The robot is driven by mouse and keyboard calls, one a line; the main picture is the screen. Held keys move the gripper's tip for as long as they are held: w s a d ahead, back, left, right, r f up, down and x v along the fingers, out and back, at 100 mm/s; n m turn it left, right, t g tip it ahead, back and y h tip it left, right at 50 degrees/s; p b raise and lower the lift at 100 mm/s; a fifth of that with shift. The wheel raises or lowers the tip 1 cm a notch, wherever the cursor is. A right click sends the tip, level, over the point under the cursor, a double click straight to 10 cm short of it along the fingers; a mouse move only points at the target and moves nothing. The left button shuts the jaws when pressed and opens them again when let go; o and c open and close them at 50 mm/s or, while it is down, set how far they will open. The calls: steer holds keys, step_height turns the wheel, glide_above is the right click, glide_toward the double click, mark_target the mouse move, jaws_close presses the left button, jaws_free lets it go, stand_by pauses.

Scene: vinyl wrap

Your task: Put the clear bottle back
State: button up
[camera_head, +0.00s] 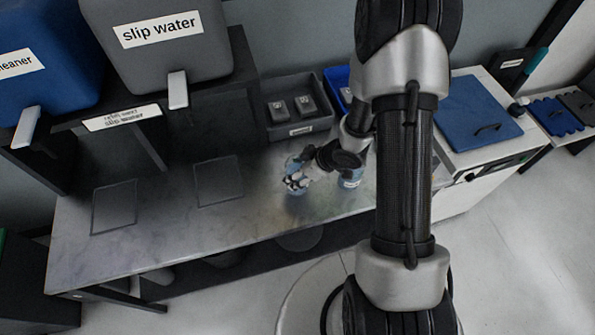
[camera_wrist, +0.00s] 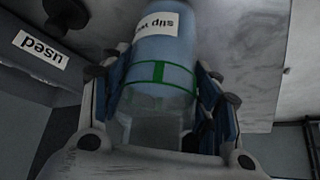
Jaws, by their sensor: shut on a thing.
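My gripper (camera_head: 299,181) is shut on a clear, bluish bottle (camera_wrist: 165,52). The bottle has a white label reading "slip" and a green band and vertical mark; it lies between the two fingers in the wrist view (camera_wrist: 160,85). In the head view only a bluish part of the bottle (camera_head: 292,162) shows beside the fingers, over the middle of the bench. I cannot tell whether its base touches the bench. A second clear bottle (camera_head: 351,179) with a pale label stands to the right, partly hidden by my arm.
The marbled bench (camera_head: 160,220) carries two dark square outlines (camera_head: 114,206) and (camera_head: 218,180) at left, both empty. Grey slip water (camera_head: 160,65) and blue cleaner (camera_head: 45,60) tanks stand on a shelf. A grey bin (camera_head: 297,128) holds two items. A blue-topped unit (camera_head: 478,105) is right.

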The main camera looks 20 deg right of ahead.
steer(key=o, duration=1.4)
steer(key=shift+f, duration=0.1)
steer(key=shift+o, duration=0.2)
steer(key=shift+r, duration=0.3)
steer(key=s+d+r+m+t+h+p, duration=0.1)
steer(key=d+r+m+h+p, duration=0.2)
steer(key=r, duration=0.7)
steer(key=s+d+r+h+p, duration=0.15)
steer(key=d+r, duration=0.35)
steer(key=r, duration=0.5)
steer(key=s+d+r+m+t+h+p, duration=0.1)
steer(key=d+r+m+h, duration=0.2)
steer(key=r, duration=0.7)
steer(key=s+a+r+m+g+y, duration=0.1)
steer(key=s+a+r, duration=0.3)
steer(key=s, duration=0.5)
steer(key=s+a+r+m+g+y, duration=0.1)
steer(key=s+a+r+m+y, duration=0.1)
steer(key=s+a+r, duration=0.2)
steer(key=s+a, duration=0.3)
steer(key=s, duration=0.2)
steer(key=shift+r, duration=0.35)
